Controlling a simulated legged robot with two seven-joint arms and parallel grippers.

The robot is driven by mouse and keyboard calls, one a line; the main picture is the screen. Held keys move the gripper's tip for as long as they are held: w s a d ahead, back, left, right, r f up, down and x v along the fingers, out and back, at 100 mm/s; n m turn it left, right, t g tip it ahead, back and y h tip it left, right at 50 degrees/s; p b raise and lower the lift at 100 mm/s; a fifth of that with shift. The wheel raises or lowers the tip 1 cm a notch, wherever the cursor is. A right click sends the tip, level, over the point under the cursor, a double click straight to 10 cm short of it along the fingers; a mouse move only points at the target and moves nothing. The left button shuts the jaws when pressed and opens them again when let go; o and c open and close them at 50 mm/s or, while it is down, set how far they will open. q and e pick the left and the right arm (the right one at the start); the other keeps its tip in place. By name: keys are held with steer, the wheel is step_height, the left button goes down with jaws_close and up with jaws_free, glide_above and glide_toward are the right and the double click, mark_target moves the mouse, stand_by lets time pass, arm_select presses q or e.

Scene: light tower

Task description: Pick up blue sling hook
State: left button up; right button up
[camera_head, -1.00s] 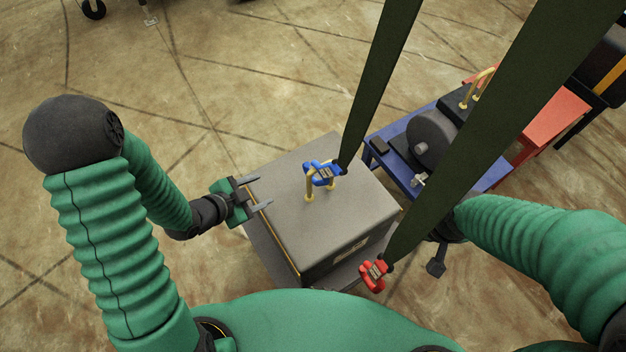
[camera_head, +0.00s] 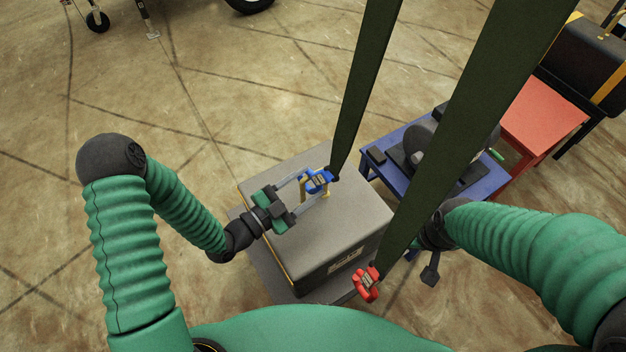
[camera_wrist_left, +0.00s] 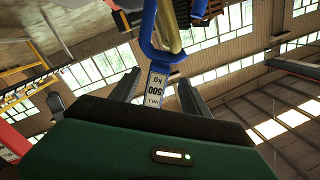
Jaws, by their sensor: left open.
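The blue sling hook (camera_head: 314,181) hangs at the end of a dark green strap, beside the yellow handle (camera_head: 326,188) on top of a grey box (camera_head: 345,225). My left gripper (camera_head: 309,190) is open just above the box top, with its fingers reaching to either side of the hook. In the left wrist view, the blue hook (camera_wrist_left: 158,55) with its "500 kg" label lies between the two dark fingers, apart from them as far as I can tell. My right gripper (camera_head: 431,268) is partly hidden behind the other strap; its jaws are unclear.
A red hook (camera_head: 366,284) hangs from the second strap (camera_head: 455,130) at the box's front edge. A blue table (camera_head: 468,190) with dark equipment and a red table (camera_head: 540,118) stand to the right. Open floor lies at the left.

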mark_target(315, 180)
arm_select(q)
steer(key=x, duration=0.4)
steer(key=shift+f, duration=0.1)
steer(key=shift+s, duration=0.1)
steer(key=shift+c, duration=0.4)
steer(key=shift+d, duration=0.1)
jaws_close()
